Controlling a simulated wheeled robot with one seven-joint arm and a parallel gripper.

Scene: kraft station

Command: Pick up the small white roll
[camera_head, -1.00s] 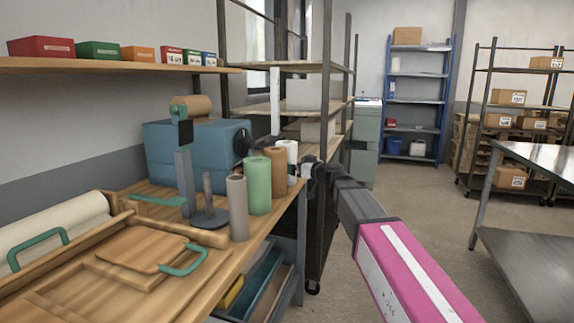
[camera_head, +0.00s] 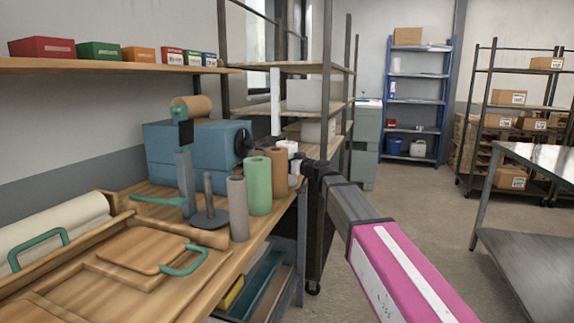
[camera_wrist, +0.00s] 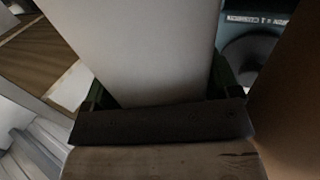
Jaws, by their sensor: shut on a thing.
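The small white roll (camera_head: 288,147) stands upright at the far end of the row of rolls on the wooden bench, partly hidden behind the brown roll (camera_head: 276,170) and my gripper. My gripper (camera_head: 297,166) reaches in from the right and is shut on it. In the wrist view the white roll (camera_wrist: 145,45) fills the space between the two fingers of my gripper (camera_wrist: 160,92). I cannot tell whether the roll's bottom touches the bench.
A green roll (camera_head: 258,186) and a grey roll (camera_head: 237,208) stand nearer on the bench (camera_head: 222,265). A blue machine (camera_head: 200,145) stands behind them. A shelf rack (camera_head: 326,90) rises beyond.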

